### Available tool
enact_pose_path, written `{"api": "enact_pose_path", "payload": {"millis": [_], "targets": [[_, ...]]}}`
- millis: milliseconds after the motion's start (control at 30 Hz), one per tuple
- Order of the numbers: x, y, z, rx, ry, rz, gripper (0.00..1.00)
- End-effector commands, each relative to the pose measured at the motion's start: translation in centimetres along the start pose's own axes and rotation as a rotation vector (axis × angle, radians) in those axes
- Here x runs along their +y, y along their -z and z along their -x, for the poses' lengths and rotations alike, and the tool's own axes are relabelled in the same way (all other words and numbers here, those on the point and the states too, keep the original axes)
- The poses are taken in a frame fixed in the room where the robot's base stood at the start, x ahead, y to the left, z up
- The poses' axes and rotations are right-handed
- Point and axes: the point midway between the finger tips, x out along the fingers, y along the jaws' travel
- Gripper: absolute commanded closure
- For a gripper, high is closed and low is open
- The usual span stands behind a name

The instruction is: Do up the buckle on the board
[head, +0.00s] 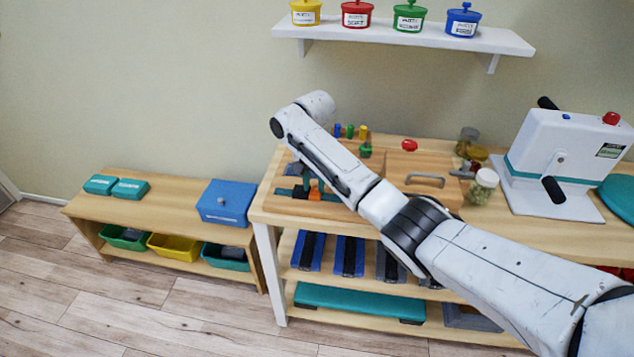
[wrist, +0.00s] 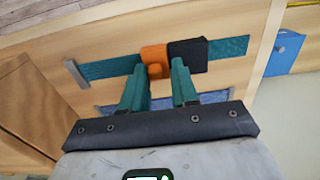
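The buckle sits on the wooden board (wrist: 215,75) in the wrist view. Its orange half (wrist: 155,57), with a small round knob, lies on the left, and its black half (wrist: 188,55) on the right. The two halves appear to touch; whether they are latched I cannot tell. A teal strap (wrist: 107,68) runs out from both sides. My gripper (wrist: 158,72) is open, its teal fingers apart on either side of the orange knob, with a gap beside it. In the head view the orange half (head: 316,190) shows below my forearm, which hides much of the gripper.
A metal bar (wrist: 75,73) crosses the strap's left end. A blue strap (wrist: 215,97) lies below, partly behind my fingers. A wooden panel with a grey handle (head: 425,180), glass jars (head: 482,186) and a white crank machine (head: 565,155) stand to the right. A blue box (head: 226,203) is left.

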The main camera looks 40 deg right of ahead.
Motion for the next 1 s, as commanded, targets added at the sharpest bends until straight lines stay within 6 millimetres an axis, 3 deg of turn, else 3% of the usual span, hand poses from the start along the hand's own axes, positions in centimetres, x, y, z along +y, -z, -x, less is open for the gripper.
{"api": "enact_pose_path", "payload": {"millis": [167, 467, 567, 1000], "targets": [[0.0, 0.0, 0.0, -0.001, -0.001, 0.001, 0.57], [0.1, 0.0, 0.4, -0.001, -0.001, 0.000, 0.57], [0.0, 0.0, 1.6, -0.001, -0.001, 0.002, 0.57], [-0.1, 0.0, 9.8, 0.000, -0.001, 0.002, 0.57]]}}
